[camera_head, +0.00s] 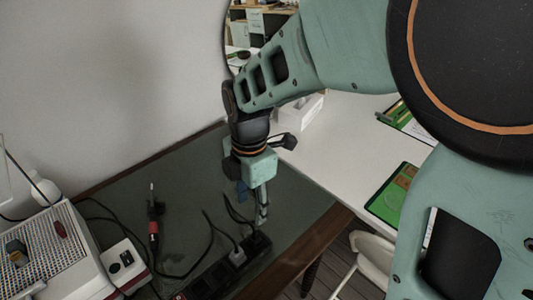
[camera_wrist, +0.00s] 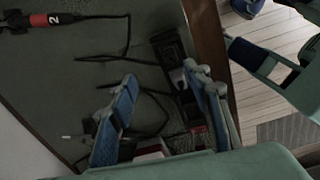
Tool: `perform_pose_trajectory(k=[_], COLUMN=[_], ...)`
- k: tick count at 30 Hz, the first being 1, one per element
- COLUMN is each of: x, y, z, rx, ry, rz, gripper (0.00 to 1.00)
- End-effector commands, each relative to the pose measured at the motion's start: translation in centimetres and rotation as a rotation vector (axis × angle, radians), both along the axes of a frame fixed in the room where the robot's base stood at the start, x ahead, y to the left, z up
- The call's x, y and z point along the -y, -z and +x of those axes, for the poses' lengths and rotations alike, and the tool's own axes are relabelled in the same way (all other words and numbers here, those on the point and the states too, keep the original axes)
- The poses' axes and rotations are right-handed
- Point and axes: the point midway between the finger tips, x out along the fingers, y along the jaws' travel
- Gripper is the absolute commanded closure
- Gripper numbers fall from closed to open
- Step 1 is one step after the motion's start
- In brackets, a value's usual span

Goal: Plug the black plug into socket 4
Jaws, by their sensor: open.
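A dark power strip (camera_head: 212,279) lies along the right side of the dark green tabletop; its upper part also shows in the wrist view (camera_wrist: 168,44). A grey plug (camera_head: 237,257) with a black cable sits on the strip, and it shows in the wrist view (camera_wrist: 177,77). A second black cable runs to a dark shape at the strip's far end, apparently the black plug (camera_head: 257,239); its seating is unclear. My gripper (camera_head: 254,202) is open above that end. In the wrist view its blue-padded fingers (camera_wrist: 162,108) stand wide apart, the right one partly covering the strip. Socket numbers are not readable.
A white table (camera_head: 335,150) adjoins behind. The tabletop's brown edge (camera_head: 300,255) borders open floor.

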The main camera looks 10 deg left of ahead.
Motion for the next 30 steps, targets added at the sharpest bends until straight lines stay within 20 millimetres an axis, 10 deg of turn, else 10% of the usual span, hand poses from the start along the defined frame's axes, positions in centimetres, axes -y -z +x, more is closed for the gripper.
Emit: perform_pose_trajectory(k=[16, 30], x=[0.1, 0.1], y=[1.3, 6.7], z=[-1.2, -1.3], rx=[-0.011, -0.011], ry=[-0.118, -0.116], rz=[-0.021, -0.021], gripper=[0.55, 0.55])
